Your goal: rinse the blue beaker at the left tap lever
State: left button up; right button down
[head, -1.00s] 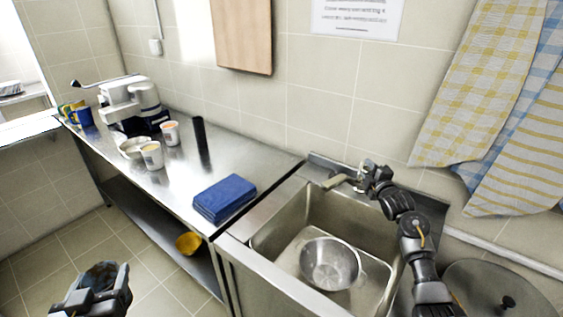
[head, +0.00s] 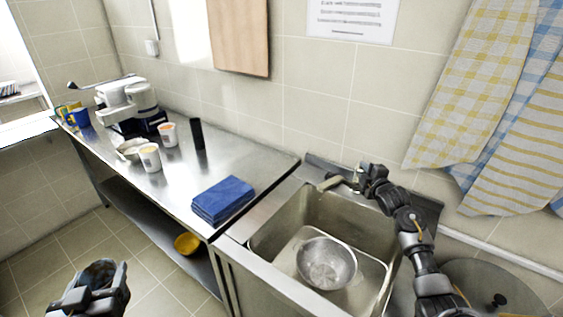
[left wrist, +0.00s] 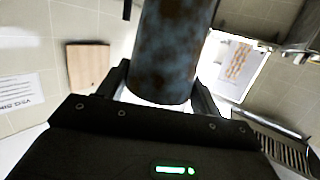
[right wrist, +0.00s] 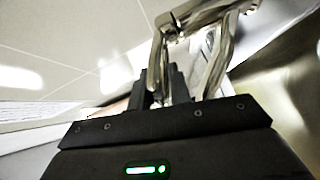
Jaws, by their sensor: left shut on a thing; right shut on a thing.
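My left gripper (head: 96,290) is shut on the blue beaker (left wrist: 165,50), whose wall is blotched with brown. It holds the beaker at the lower left of the head view, above the floor and well away from the sink. The beaker's rim (head: 103,266) shows there; its contents cannot be made out. My right gripper (head: 368,180) is at the tap (head: 333,183) behind the sink (head: 262,240). In the right wrist view its fingers are shut on a shiny metal tap lever (right wrist: 222,55). No running water can be made out.
A metal colander (head: 327,262) lies in the sink. A folded blue cloth (head: 222,197) lies on the steel counter beside it. Cups (head: 150,158), a dark upright object (head: 197,134) and a white machine (head: 128,103) stand farther left. A round lid (head: 480,285) is right of the sink.

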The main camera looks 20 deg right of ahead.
jog(key=c, duration=1.6)
grip_release()
jog(key=shift+w+d+r, duration=0.1)
jog(key=shift+d+r, duration=0.05)
jog(key=shift+r, duration=0.5)
jog(key=shift+o, duration=0.8)
jog(key=shift+f, duration=0.3)
pick_arm(q)
jog(key=shift+f, duration=0.1)
jog(key=shift+f+b, duration=0.9)
jog(key=shift+b, duration=0.15)
pick_arm(e)
jog(key=v, duration=1.2)
jog(key=shift+c, duration=0.4)
